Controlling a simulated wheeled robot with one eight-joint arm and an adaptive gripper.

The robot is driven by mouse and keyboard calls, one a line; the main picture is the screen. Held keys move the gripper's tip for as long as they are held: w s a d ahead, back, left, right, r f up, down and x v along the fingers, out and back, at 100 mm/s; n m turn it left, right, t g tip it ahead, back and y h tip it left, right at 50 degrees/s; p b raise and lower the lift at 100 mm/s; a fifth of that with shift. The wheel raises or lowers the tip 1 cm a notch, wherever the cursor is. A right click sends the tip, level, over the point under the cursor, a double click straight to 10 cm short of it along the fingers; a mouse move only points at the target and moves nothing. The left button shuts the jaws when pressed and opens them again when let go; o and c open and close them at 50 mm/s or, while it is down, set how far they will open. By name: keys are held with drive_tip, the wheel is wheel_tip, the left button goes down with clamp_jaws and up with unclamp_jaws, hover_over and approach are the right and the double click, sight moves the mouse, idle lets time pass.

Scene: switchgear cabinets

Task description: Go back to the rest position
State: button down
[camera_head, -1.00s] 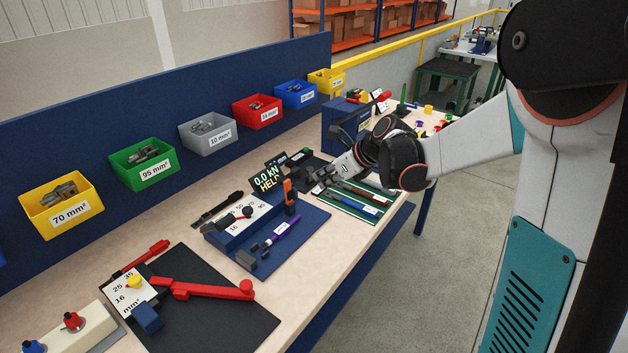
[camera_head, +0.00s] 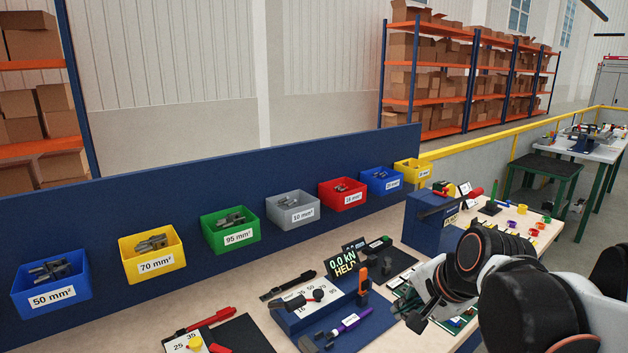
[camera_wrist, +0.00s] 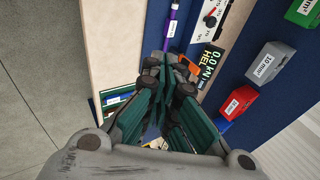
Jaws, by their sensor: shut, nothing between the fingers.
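My gripper (camera_head: 416,320) is over the right part of the workbench in the head view, low and close to the bench's front side. In the wrist view my gripper (camera_wrist: 172,64) has its fingers together and holds nothing. Beyond the fingertips lie the display reading 0.0 kN HELD (camera_wrist: 208,66) and a purple-handled tool (camera_wrist: 171,25). In the head view the display (camera_head: 345,263) stands left of my gripper. My arm hides part of the bench's right end.
Labelled bins line the blue back panel (camera_head: 150,199), among them the grey bin (camera_head: 292,213) and the red bin (camera_head: 342,196). A blue box (camera_head: 428,228) stands behind my gripper. A purple-handled tool (camera_head: 346,324) lies on the blue board. Open floor shows in the wrist view (camera_wrist: 40,90).

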drive_tip(key=s+d+f+n+h, duration=0.1)
drive_tip(key=s+f+n+h, duration=0.1)
drive_tip(key=s+n, duration=0.9)
drive_tip(key=shift+s+f+n+t+b, duration=0.3)
drive_tip(key=shift+s+f+n+b, duration=0.15)
drive_tip(key=shift+s, duration=0.9)
